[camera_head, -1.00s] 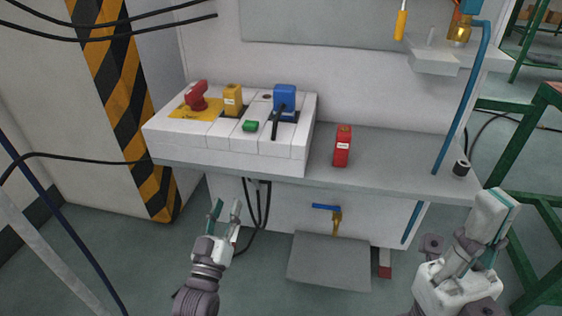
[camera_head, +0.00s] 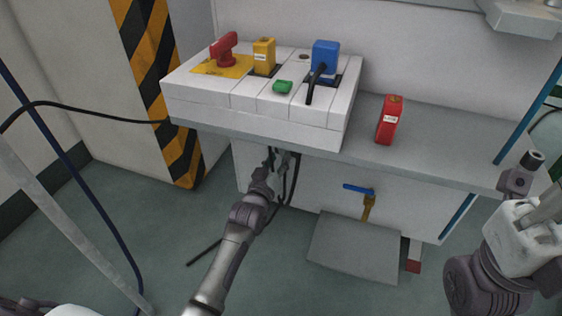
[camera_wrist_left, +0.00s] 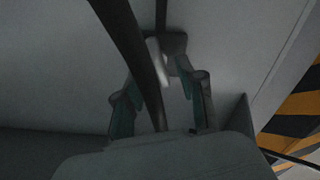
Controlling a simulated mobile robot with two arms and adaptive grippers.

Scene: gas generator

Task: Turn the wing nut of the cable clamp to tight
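My left gripper (camera_head: 283,155) reaches under the shelf's front edge, among black cables (camera_head: 292,180) hanging below the white panel box. In the left wrist view its two teal-padded fingers (camera_wrist_left: 162,95) stand apart. A small dark cable clamp (camera_wrist_left: 172,42) with a pale piece, likely its wing nut (camera_wrist_left: 157,62), shows between and just beyond the fingertips. A thick black cable (camera_wrist_left: 128,35) crosses in front and hides part of them. Contact with the nut cannot be made out. My right arm's white hand body is at the right edge of the head view; its fingers are not clear.
The shelf (camera_head: 440,150) carries the panel box (camera_head: 250,100) with red, yellow, green and blue controls, and a red block (camera_head: 389,120). Below are a blue-handled valve (camera_head: 360,189) and a grey plate (camera_head: 352,246). A striped post (camera_head: 150,70) stands left.

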